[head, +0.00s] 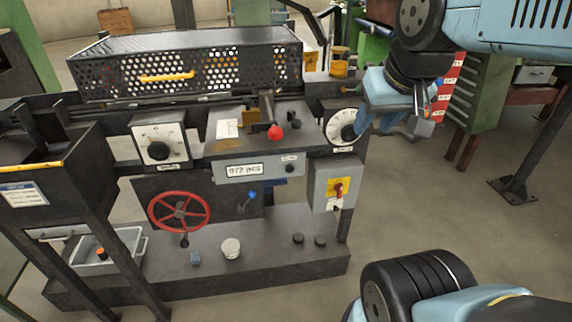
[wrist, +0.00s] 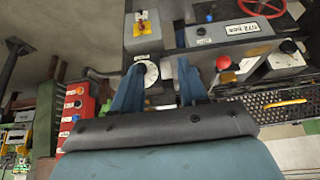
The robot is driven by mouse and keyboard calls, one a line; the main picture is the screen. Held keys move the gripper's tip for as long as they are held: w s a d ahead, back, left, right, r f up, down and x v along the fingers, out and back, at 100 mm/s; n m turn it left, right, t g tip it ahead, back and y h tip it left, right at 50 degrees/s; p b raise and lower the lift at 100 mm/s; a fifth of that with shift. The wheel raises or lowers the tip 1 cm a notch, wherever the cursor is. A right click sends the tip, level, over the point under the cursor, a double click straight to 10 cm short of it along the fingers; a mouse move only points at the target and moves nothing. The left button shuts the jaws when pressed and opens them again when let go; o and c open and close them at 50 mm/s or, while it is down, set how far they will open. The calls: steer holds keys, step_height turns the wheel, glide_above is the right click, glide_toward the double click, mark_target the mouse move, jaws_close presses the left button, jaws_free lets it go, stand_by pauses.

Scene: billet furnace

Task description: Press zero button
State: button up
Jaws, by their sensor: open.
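A grey counter box (head: 246,167) sits on the front of the machine, with a white "pcs" display whose digits I cannot read surely. A small black button (head: 290,168) is at its right end, under a small label too small to read surely. In the wrist view, which is upside down, the counter box (wrist: 222,33) and black button (wrist: 207,18) show at the top. My gripper (head: 388,127) is open and empty, up and to the right of the button and apart from it. Its two blue fingers (wrist: 160,64) show in the wrist view.
A white dial (head: 342,126) stands near my gripper. A grey switch box (head: 335,186) with a red and yellow switch is below it. A red-knobbed lever (head: 275,131) sticks up above the counter. A red handwheel (head: 179,212) is at lower left. Open floor lies to the right.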

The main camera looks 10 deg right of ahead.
jaws_close()
stand_by(1.5)
